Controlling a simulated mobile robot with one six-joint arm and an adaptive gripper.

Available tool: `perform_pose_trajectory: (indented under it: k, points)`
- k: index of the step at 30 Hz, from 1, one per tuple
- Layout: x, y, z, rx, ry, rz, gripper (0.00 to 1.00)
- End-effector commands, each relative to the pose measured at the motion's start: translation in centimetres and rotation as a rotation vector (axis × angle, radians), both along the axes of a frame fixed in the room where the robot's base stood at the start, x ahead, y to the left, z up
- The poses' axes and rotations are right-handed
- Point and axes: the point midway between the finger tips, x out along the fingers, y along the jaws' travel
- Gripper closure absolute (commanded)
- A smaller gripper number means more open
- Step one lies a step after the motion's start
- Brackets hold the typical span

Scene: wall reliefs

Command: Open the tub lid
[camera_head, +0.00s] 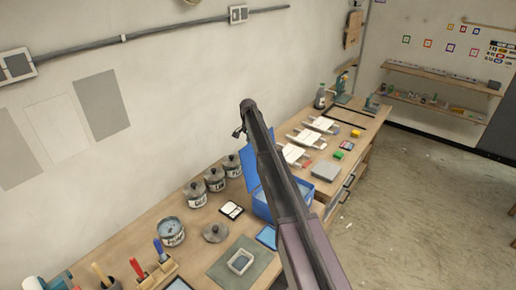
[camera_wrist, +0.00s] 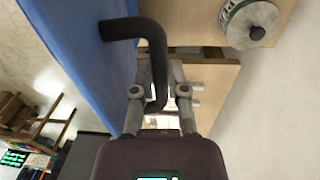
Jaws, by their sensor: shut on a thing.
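The blue tub (camera_head: 262,209) stands on the bench, partly hidden behind my arm. Its blue lid (camera_head: 250,172) stands up steeply at the tub's back left side, and part of the tub's opening shows. In the wrist view the lid (camera_wrist: 75,50) is a large blue panel at the left with a black bent handle (camera_wrist: 154,45). My gripper (camera_wrist: 160,96) is shut on the handle, whose end lies between the fingers. In the head view my gripper (camera_head: 240,130) is small and dark near the lid's upper edge; its fingers cannot be made out there.
Lidded pots (camera_head: 195,194), an open pot (camera_head: 171,231) and a loose round lid (camera_head: 215,232) stand left of the tub. A grey mat (camera_head: 226,270) with a small tray is in front. White trays (camera_head: 316,133) and a grey box (camera_head: 326,170) lie beyond. The wall is close behind.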

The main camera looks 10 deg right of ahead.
Motion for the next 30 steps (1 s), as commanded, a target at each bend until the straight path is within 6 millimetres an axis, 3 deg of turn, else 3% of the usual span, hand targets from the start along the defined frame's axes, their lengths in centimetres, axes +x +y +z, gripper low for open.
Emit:
perform_pose_trajectory:
  k: [6, 20, 21, 24, 30]
  points:
    - [1.5, 0.6, -0.6, -0.005, -0.008, -0.002, 1.0]
    - [1.9, 0.9, -0.6, -0.001, -0.008, -0.002, 1.0]
    - [1.9, 1.0, -0.6, -0.001, -0.008, -0.002, 0.72]
    - [1.9, 1.0, -0.6, -0.002, -0.009, -0.001, 0.46]
    - [1.6, 0.9, -0.6, -0.002, -0.006, -0.002, 0.46]
